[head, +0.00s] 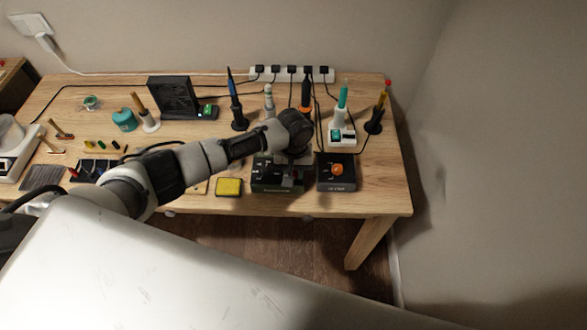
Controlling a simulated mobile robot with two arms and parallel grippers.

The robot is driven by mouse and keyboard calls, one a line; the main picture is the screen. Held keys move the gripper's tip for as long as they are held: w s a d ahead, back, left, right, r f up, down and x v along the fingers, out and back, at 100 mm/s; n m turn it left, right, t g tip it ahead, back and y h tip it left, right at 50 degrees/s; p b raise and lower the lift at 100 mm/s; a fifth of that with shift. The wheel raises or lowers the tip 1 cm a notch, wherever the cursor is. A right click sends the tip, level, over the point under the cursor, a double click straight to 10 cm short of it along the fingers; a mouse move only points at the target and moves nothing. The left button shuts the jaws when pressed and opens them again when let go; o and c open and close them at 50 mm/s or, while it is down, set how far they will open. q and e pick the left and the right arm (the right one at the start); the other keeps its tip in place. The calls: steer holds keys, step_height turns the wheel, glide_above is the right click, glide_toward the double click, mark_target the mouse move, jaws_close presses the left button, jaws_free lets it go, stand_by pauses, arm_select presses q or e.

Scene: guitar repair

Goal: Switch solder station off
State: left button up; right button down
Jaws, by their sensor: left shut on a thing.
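A dark green and black box (277,184), which looks like the solder station, stands near the front edge of the table. It has dark controls on its top left. My left arm reaches across from the left, and my left gripper (291,169) points down over the right part of this box. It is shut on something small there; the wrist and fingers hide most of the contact. I cannot tell the switch's position. My right gripper is out of view.
A black box with an orange knob (337,170) stands close on the right. A yellow sponge (229,187) lies to the left. Soldering irons in stands, such as a blue one (236,101), and a power strip (322,74) with cables are behind.

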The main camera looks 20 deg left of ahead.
arm_select(q)
steer(key=shift+w+r+g+h, duration=0.1)
steer(key=shift+w+g+h, duration=0.1)
steer(key=shift+g, duration=0.4)
steer(key=shift+w+r+g+h, duration=0.1)
steer(key=shift+g+h, duration=0.1)
steer(key=shift+g, duration=0.4)
steer(key=shift+a, duration=0.1)
steer(key=o, duration=0.9)
steer(key=v, duration=1)
steer(key=shift+w+r+b, duration=0.1)
steer(key=shift+r+b, duration=0.2)
steer(key=shift+b, duration=0.1)
